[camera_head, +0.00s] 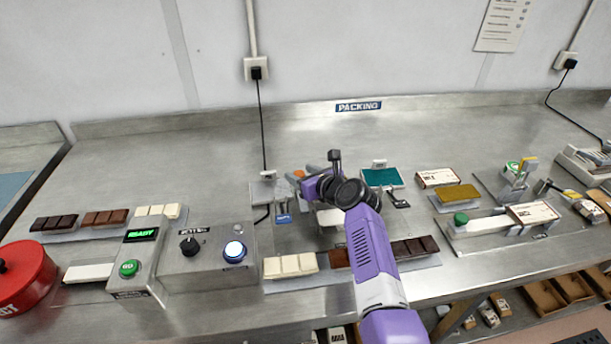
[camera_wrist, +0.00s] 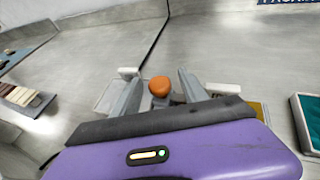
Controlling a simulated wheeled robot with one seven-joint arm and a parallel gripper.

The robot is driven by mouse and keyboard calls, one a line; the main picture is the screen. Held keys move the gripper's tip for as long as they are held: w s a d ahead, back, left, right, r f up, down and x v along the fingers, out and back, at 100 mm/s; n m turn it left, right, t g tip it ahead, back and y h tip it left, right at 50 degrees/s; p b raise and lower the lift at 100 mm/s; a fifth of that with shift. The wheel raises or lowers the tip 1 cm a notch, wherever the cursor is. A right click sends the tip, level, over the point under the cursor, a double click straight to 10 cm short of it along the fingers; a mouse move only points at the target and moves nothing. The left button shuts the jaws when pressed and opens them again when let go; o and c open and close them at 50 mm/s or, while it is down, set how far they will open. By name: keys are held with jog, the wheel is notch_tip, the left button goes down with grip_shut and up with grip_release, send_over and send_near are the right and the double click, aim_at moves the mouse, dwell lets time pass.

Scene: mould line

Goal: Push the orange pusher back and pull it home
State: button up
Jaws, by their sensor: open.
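The orange pusher (camera_wrist: 159,86) shows as a round orange knob in the wrist view. It lies between the two fingers of my gripper (camera_wrist: 158,92), which is open, with a gap on each side of the knob. In the head view a small part of the orange pusher (camera_head: 299,174) shows just left of my wrist, near my gripper (camera_head: 312,172). My arm hides most of the pusher's mount and track there. I cannot tell whether a finger touches the knob.
A control box (camera_head: 207,254) with a dial and lit button stands at the left front. Chocolate bars lie on a front tray (camera_head: 424,263). A teal pad (camera_head: 382,177) is right of my wrist. A black cable (camera_head: 262,130) hangs behind. The bench's back is clear.

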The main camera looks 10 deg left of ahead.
jog(key=shift+p+v, duration=0.8)
jog(key=shift+v, duration=3)
jog(key=shift+d+f, duration=0.1)
